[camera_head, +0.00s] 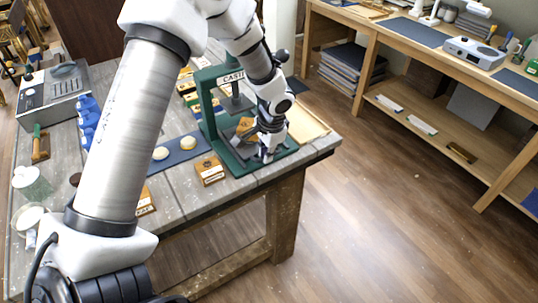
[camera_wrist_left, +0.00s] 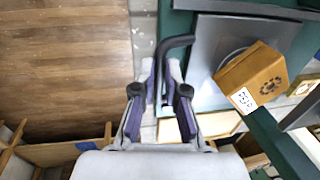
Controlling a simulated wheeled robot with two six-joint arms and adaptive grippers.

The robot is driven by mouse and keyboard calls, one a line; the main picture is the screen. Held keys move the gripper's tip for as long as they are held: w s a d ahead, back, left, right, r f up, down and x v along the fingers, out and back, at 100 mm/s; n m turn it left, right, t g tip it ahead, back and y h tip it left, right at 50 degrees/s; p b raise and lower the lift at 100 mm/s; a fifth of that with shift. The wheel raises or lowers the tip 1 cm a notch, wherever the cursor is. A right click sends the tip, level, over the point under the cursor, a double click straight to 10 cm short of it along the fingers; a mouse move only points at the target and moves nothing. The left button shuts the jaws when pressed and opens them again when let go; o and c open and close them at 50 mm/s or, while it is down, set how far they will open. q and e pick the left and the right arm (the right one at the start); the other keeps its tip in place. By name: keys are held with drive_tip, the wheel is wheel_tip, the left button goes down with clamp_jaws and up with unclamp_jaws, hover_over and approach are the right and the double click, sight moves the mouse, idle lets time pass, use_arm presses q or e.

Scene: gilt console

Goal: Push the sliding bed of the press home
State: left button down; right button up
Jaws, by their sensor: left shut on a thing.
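The green press (camera_head: 208,118) stands at the right end of the grey workbench, its sign partly hidden by my arm. Its grey sliding bed (camera_wrist_left: 207,88) carries a tan wooden block (camera_wrist_left: 255,72) with a dark emblem and a white label. The block also shows in the head view (camera_head: 244,125). A black bent handle (camera_wrist_left: 172,43) sticks out from the bed's side. My left gripper (camera_wrist_left: 161,76) is shut on this handle; in the head view the gripper (camera_head: 267,152) is at the press's front right. My right gripper is not in view.
A blue mat (camera_head: 178,154) with pale round pieces and a small wooden plaque (camera_head: 210,170) lie left of the press. Blue items and a grey machine (camera_head: 52,92) stand farther left. A wooden tray (camera_head: 305,124) lies behind the gripper. Open floor lies right of the bench.

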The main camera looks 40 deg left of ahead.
sight(251, 137)
use_arm(q)
drive_tip(key=w+a, duration=0.1)
drive_tip(key=a, duration=0.1)
drive_tip(key=w+a, duration=0.1)
drive_tip(key=a, duration=0.1)
drive_tip(key=a+p, duration=0.1)
drive_tip(key=a, duration=0.2)
drive_tip(key=shift+w, duration=0.4)
drive_tip(key=shift+w+a, duration=0.1)
drive_tip(key=shift+a, duration=0.05)
drive_tip(key=c, duration=1.2)
unclamp_jaws()
drive_tip(key=shift+a+f, duration=0.1)
drive_tip(key=shift+a, duration=0.1)
wheel_tip(251, 137, up, 12)
drive_tip(key=d, duration=0.2)
drive_tip(key=shift+s, duration=0.35)
drive_tip(key=shift+f, duration=0.1)
